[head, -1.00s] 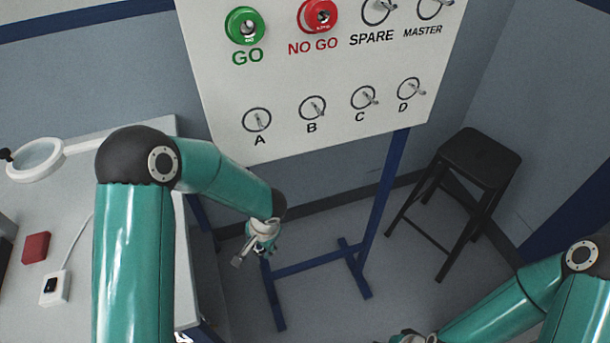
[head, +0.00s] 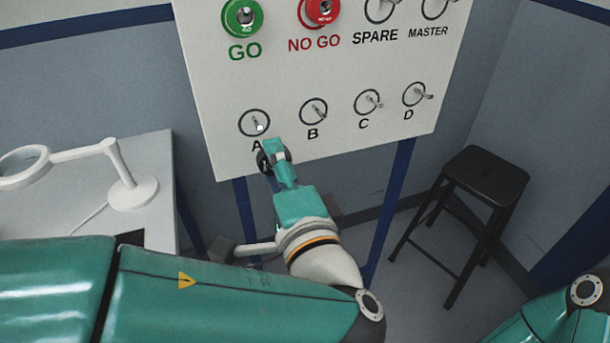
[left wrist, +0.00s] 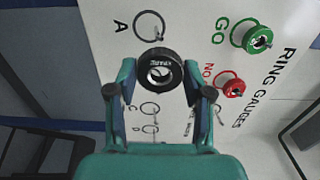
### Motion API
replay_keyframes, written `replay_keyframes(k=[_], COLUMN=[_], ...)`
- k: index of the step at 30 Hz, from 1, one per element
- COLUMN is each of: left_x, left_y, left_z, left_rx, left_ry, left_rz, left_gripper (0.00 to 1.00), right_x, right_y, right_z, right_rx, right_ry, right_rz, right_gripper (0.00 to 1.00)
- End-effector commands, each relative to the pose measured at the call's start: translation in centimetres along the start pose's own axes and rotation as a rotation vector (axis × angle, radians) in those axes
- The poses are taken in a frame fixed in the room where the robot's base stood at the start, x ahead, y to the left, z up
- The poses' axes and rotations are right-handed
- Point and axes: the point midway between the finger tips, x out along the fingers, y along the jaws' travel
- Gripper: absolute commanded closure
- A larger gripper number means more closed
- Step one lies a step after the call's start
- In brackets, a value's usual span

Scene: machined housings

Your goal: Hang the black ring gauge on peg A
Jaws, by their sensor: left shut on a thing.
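The black ring gauge (left wrist: 160,70) is held between the fingertips of my left gripper (left wrist: 160,88) in the left wrist view, its hole facing the camera. In the head view my left gripper (head: 272,158) is shut on the ring gauge (head: 264,163), which is partly hidden by the fingers. Peg A (head: 257,125) sticks out of the board inside a printed circle and is bare. Peg A also shows in the left wrist view (left wrist: 158,37). My right gripper is out of view.
The white board (head: 215,110) has a green ring on GO (head: 244,18) and a red ring on NO GO (head: 319,10). Pegs B (head: 317,112), C (head: 373,99) and D are bare. A black stool (head: 480,180) stands right; a table with a magnifier lamp (head: 130,190) stands left.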

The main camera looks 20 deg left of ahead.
Motion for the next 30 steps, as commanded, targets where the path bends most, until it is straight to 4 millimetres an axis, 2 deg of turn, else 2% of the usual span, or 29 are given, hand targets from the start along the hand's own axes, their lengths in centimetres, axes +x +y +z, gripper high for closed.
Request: replay_keyframes(k=[11,19,30], left_x=[-0.1,-0.2,1.9], left_y=[-0.2,0.0,-0.1], left_z=[0.0,0.1,0.2], left_rx=[0.000,-0.006,-0.005], left_ry=[0.002,0.004,0.001], left_rz=[-0.004,-0.004,-0.003], left_gripper=[0.90,0.90,0.90], right_x=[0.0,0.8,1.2], right_y=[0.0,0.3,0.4], right_z=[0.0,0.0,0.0], right_rx=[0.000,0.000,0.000], right_ry=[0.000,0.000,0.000], right_rz=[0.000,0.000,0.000], right_gripper=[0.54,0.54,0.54])
